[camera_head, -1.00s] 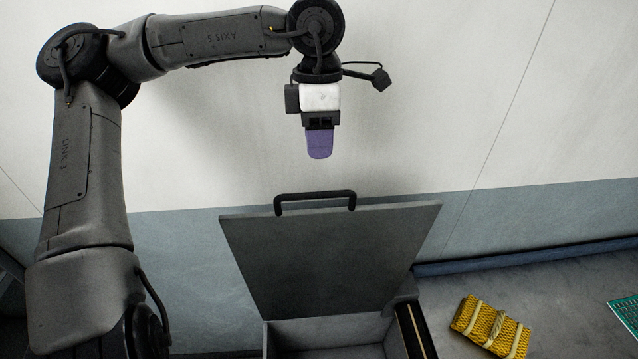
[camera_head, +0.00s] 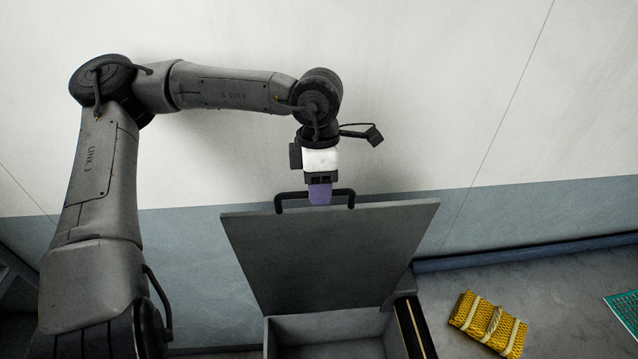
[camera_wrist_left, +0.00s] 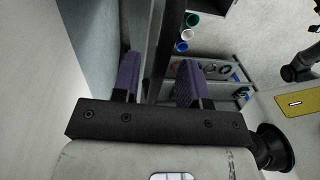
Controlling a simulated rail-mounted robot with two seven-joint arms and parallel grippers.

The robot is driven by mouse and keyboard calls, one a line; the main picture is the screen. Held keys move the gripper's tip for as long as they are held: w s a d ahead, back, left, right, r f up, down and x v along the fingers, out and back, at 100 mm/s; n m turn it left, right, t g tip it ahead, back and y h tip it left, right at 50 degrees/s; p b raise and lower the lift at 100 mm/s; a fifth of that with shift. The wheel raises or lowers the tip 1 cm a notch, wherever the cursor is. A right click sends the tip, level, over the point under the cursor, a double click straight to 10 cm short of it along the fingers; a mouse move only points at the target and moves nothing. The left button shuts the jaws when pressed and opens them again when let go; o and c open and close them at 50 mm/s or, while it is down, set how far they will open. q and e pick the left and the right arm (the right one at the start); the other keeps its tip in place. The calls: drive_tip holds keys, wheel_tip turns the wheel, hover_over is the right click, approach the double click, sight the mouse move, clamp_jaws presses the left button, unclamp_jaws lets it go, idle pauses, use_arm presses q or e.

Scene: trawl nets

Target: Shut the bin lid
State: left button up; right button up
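The bin (camera_head: 335,325) stands at the bottom centre of the head view, with its grey lid (camera_head: 325,255) raised and leaning open. A black bar handle (camera_head: 285,202) runs along the lid's top edge. My left gripper (camera_head: 320,196) points down at the middle of this handle, its purple finger overlapping the bar in the head view. In the left wrist view the two purple fingers (camera_wrist_left: 158,78) are apart, and a dark bar (camera_wrist_left: 168,45), apparently the handle, passes between them. I cannot tell whether either finger touches it. My right gripper is not in view.
A yellow woven bundle (camera_head: 488,324) with pale straps lies on the floor right of the bin. A teal mesh piece (camera_head: 625,312) is at the right edge. The wall (camera_head: 520,225) stands behind the lid. Green, white and blue cups (camera_wrist_left: 185,35) show in the wrist view.

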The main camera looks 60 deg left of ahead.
use_arm(q)
drive_tip(key=shift+c, duration=0.2)
clamp_jaws()
idle(0.3)
